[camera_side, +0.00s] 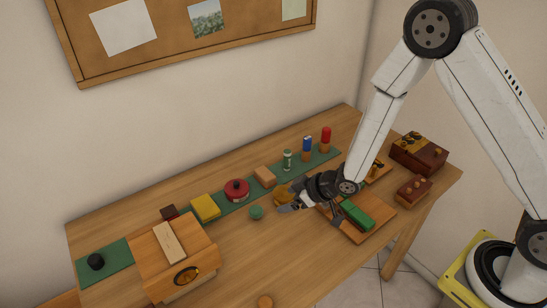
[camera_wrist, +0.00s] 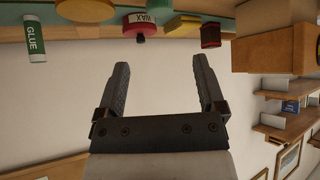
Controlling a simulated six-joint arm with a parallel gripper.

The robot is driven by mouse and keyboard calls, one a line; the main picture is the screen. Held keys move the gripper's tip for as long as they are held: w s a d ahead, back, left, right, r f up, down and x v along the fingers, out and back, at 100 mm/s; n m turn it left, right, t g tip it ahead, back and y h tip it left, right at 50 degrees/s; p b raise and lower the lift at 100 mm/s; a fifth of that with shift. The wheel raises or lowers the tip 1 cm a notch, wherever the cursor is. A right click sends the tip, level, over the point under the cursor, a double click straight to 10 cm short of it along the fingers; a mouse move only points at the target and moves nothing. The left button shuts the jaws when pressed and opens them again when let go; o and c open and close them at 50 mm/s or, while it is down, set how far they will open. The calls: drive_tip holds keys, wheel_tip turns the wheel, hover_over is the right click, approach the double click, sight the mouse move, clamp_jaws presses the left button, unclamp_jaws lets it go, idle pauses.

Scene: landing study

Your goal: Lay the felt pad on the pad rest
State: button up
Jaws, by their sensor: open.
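My gripper (camera_side: 287,207) is low over the middle of the table, fingers pointing left. In the wrist view its two fingers (camera_wrist: 160,68) are apart with nothing between them. I cannot tell for sure which thing is the felt pad or the pad rest. A small round green piece (camera_side: 256,212) lies on bare wood just left of the fingertips. A yellow pad-like block (camera_side: 205,207) lies on the green strip, farther left; it also shows in the wrist view (camera_wrist: 183,27). A green block (camera_side: 357,213) sits on a wooden board (camera_side: 375,228) right of my gripper.
A red wax tin (camera_side: 236,190), wooden block (camera_side: 265,176) and glue stick (camera_side: 287,160) stand along the strip behind my gripper. An amber round thing (camera_side: 281,197) is close beside the fingers. A wooden box (camera_side: 172,255) stands left. The table's front middle is mostly clear.

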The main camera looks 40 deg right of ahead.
drive_tip(key=s+d+r+m+g+h, duration=0.2)
drive_tip(key=s+d+r, duration=0.3)
drive_tip(key=s, duration=0.3)
drive_tip(key=s+d+r+m+g+h, duration=0.2)
drive_tip(key=s+d+r+m+g, duration=0.1)
drive_tip(key=s+r, duration=0.4)
drive_tip(key=shift+s+d+r+m+g+h, duration=0.35)
drive_tip(key=shift+d+m, duration=0.15)
drive_tip(key=shift+d, duration=0.75)
